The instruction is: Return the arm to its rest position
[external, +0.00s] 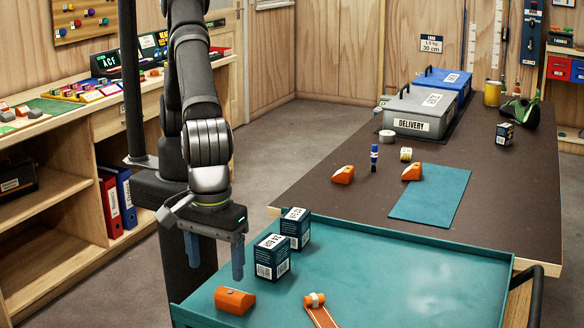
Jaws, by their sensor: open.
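My gripper (215,262) points down with its two blue fingers spread apart and nothing between them. It hangs at the left edge of the teal tray (400,280). An orange block-like piece (235,300) lies on the tray just below and to the right of the fingers. Two dark blue boxes with white labels, a nearer one (271,257) and a farther one (296,228), stand on the tray to the right of my gripper. My arm reaches down from the top of the picture.
An orange strap-like item (320,311) lies at the tray's front. Behind is a brown table (330,205) with a teal mat (432,196), two orange pieces, a grey DELIVERY box (420,108) and a blue box (443,82). Shelves (45,220) stand at left. The tray's right side is clear.

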